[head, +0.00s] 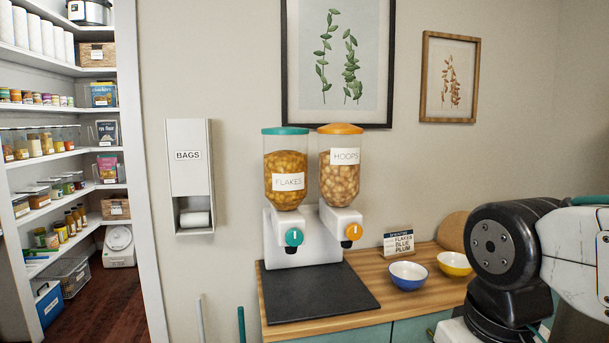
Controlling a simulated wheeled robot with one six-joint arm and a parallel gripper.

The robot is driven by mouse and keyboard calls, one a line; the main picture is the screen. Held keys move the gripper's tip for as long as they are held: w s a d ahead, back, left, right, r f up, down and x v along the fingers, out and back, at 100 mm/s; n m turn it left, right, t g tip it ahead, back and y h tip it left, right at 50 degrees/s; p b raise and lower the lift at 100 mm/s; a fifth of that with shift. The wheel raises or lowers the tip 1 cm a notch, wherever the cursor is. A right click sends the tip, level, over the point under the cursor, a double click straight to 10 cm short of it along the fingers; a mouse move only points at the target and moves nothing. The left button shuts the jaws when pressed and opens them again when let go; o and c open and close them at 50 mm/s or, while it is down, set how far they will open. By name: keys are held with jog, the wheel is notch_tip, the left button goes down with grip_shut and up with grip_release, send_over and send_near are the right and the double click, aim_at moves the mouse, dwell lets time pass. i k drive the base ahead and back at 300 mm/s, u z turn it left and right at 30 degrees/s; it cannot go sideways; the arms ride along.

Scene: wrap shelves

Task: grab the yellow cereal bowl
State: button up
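The yellow bowl (454,264) sits upright on the wooden counter, right of a blue bowl (408,276). It has a pale inside that looks empty. Part of my arm stands at the right of the head view, close to the yellow bowl in the picture and nearer the camera. My gripper is not in view, so I cannot see what it holds.
A double cereal dispenser (308,240) stands on the counter (376,305) behind a dark mat (316,292). A small sign (398,243) and a round wooden board (452,231) stand behind the bowls. Pantry shelves (60,156) are at the left.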

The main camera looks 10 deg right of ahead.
aim_at(454, 265)
jog(key=z, duration=0.8)
